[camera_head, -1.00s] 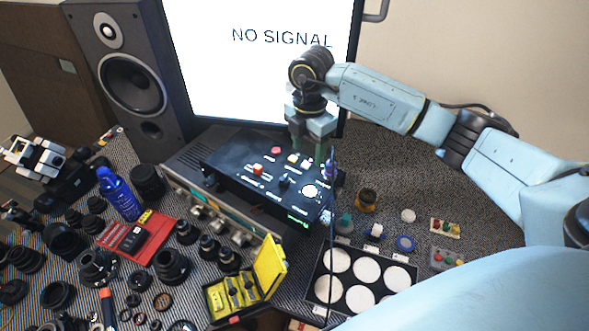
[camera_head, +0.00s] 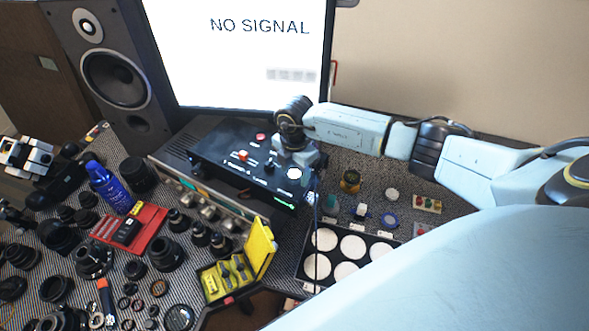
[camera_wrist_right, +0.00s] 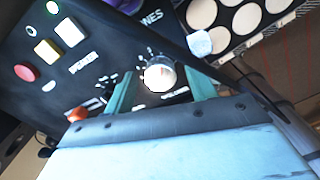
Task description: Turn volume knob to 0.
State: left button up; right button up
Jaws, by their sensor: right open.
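The black control box (camera_head: 225,152) sits on top of a grey amplifier. A pale round knob (camera_wrist_right: 158,76), which I take to be the volume knob, is on its face; its label is blurred. In the head view the knob (camera_head: 294,173) shows as a bright disc just below my right gripper (camera_head: 297,160). In the wrist view my right gripper (camera_wrist_right: 161,86) is open, with one teal finger either side of the knob. I cannot tell whether either finger touches it. My left gripper is not in view.
A black pointer knob (camera_wrist_right: 105,88) lies close beside the left finger. Red (camera_wrist_right: 26,72), yellow (camera_wrist_right: 47,51) and white (camera_wrist_right: 69,32) buttons are further off. The monitor (camera_head: 240,60) stands behind the box. A black tray (camera_head: 301,265) with white discs lies in front.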

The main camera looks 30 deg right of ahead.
jog(key=shift+c, duration=0.4)
jog(key=c, duration=0.9)
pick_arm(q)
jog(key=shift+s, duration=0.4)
